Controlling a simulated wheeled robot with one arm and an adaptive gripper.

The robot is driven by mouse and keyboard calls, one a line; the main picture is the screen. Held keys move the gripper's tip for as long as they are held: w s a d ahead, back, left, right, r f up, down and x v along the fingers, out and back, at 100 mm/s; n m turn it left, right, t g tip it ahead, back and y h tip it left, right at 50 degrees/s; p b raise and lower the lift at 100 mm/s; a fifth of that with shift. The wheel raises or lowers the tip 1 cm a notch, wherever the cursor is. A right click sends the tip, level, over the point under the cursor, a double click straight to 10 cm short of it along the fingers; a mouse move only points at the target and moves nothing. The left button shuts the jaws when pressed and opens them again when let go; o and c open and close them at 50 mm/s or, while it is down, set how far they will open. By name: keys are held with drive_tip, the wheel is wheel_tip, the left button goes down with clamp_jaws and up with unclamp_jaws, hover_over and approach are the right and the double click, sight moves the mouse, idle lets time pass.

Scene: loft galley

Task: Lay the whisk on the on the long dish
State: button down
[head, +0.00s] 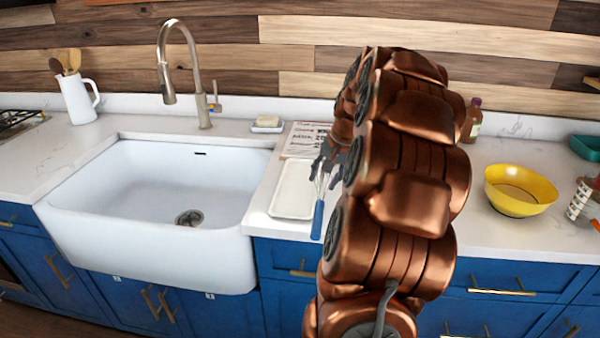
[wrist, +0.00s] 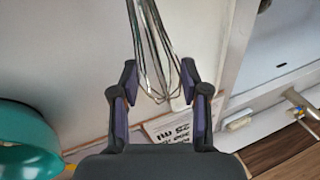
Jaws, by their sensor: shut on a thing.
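The whisk has wire loops and a blue handle (head: 317,220). My gripper (head: 328,165) is shut on its wire loops, which show between the two fingers in the wrist view (wrist: 155,55). The handle points toward the counter's front edge. The long dish (head: 292,190) is a white, shallow, narrow tray on the counter, just right of the sink. My gripper and the whisk appear at the dish's right side in the head view. I cannot tell how high the whisk is above the counter. My arm hides the counter behind it.
The white sink (head: 165,190) with a tall faucet (head: 195,75) lies left of the dish. A printed sign or board (head: 305,140) and a soap dish (head: 267,126) are behind it. A yellow bowl (head: 520,188), a bottle (head: 472,122) and a teal container (head: 587,147) stand to the right.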

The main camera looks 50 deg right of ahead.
drive_tip(key=p, duration=0.2)
hover_over(297, 180)
drive_tip(key=s, duration=0.1)
drive_tip(key=shift+s+f, duration=0.2)
drive_tip(key=shift+f, duration=0.25)
drive_tip(key=shift+f+p, duration=0.75)
drive_tip(key=shift+f, duration=1)
drive_tip(key=shift+f, duration=0.1)
drive_tip(key=c, duration=0.6)
unclamp_jaws()
drive_tip(key=b+v, duration=0.2)
drive_tip(key=v, duration=1)
drive_tip(key=shift+b, duration=0.35)
